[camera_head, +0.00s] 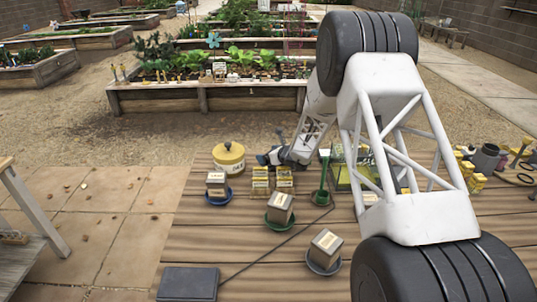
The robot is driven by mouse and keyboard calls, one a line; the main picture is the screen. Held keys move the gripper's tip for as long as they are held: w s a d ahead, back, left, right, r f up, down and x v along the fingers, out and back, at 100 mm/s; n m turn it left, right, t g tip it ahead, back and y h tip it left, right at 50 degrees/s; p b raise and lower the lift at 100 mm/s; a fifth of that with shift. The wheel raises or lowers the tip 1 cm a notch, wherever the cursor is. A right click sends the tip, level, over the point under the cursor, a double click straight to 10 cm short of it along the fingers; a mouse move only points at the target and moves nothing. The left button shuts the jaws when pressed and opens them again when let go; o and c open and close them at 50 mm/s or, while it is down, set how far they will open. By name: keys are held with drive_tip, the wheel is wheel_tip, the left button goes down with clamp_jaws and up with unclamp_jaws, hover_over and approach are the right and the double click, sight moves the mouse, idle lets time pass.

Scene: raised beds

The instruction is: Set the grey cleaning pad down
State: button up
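My gripper (264,159) is at the end of my white and black arm, low over the wooden deck. It points left, close beside the yellow-lidded tub (228,157). Its fingers are small and dark here, and I cannot tell whether they are open, shut or holding something. I cannot clearly make out a grey cleaning pad. A flat dark grey rectangle (188,284) lies at the deck's front left, with a thin dark line running from it toward the green scoop-like tool (322,180); I cannot tell whether it is the pad.
Block-like items stand on round saucers, one on a blue saucer (218,201), one on a green saucer (279,217) and one on a grey saucer (323,262). Small yellow packs (261,180) stand behind them. A planted raised bed (205,98) lies beyond. Bare deck shows at left front.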

drive_tip(key=shift+f, duration=0.35)
drive_tip(key=o, duration=0.6)
drive_tip(key=shift+r, duration=0.1)
drive_tip(key=shift+r, duration=0.4)
drive_tip(key=shift+s+d+r, duration=0.3)
drive_tip(key=shift+s+d, duration=0.1)
drive_tip(key=shift+v, duration=0.95)
drive_tip(key=shift+r, duration=3.5)
